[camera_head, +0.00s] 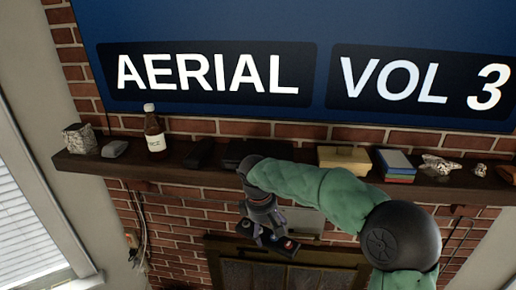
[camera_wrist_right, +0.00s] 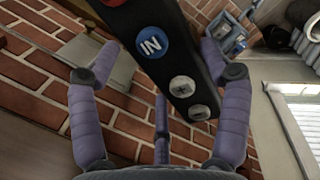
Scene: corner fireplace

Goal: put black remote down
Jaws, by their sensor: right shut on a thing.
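The black remote (camera_head: 283,246) is in my right gripper (camera_head: 266,232), held in the air in front of the brick wall and below the mantel shelf (camera_head: 215,178). In the right wrist view the remote (camera_wrist_right: 167,62) shows a round blue "IN" button, two grey buttons and a red part at its upper end. The purple-grey fingers of my right gripper (camera_wrist_right: 160,75) stand on both sides of it, with a third finger behind. The exact contact points are hard to see. My left gripper is not in view.
On the mantel stand a patterned pot (camera_head: 80,139), a grey object (camera_head: 114,148), a brown bottle (camera_head: 154,130), dark boxes (camera_head: 199,153), a yellowish box (camera_head: 343,158), stacked books (camera_head: 396,166) and pale rocks (camera_head: 440,165). A large screen (camera_head: 300,30) hangs above. The fireplace opening (camera_head: 255,274) is below.

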